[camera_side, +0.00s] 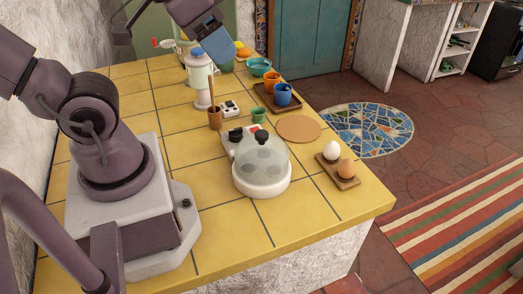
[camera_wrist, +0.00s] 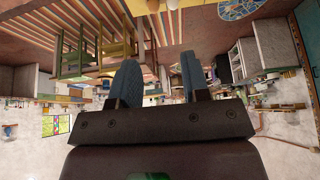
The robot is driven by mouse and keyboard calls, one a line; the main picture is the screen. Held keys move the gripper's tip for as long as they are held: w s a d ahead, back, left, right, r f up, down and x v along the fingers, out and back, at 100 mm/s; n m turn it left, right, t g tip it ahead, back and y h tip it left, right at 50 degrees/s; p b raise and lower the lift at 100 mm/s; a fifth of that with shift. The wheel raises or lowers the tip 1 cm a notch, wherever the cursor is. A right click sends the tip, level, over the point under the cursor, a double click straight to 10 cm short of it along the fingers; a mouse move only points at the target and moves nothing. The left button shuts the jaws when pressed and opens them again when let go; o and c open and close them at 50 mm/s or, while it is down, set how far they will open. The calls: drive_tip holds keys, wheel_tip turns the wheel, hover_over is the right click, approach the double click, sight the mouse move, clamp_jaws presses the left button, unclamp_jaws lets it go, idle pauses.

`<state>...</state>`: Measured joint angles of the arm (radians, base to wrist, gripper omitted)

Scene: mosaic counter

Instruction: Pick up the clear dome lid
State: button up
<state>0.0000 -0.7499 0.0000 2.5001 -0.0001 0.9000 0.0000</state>
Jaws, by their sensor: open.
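The clear dome lid (camera_side: 262,158) with a dark knob sits on a round white base (camera_side: 262,188) on the yellow tiled counter, near the front. Rounded shapes show through the dome, but I cannot tell what they are. My gripper (camera_side: 216,46) is high over the far end of the counter, well away from the lid. In the wrist view my gripper (camera_wrist: 160,82) shows two blue fingers set apart with nothing between them. The lid does not show in the wrist view.
Egg holder (camera_side: 338,172) stands right of the dome, with a round cork mat (camera_side: 298,128) behind it. A small dark-knobbed device (camera_side: 238,139) is close behind-left. Cups on a brown tray (camera_side: 278,98), a brown pot (camera_side: 215,117) and a white lantern (camera_side: 200,80) stand farther back.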

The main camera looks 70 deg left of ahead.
drive_tip(key=shift+o, duration=0.2)
idle(0.3)
drive_tip(key=o, duration=0.3)
drive_tip(key=shift+o, duration=0.2)
drive_tip(key=n+g+h, duration=0.1)
drive_tip(key=n+g, duration=0.4)
drive_tip(key=n, duration=1.5)
approach(262, 133)
drive_tip(key=f, duration=1)
drive_tip(key=shift+w+d+f, duration=0.15)
drive_tip(key=shift+w+d, duration=0.1)
drive_tip(key=shift+d, duration=0.15)
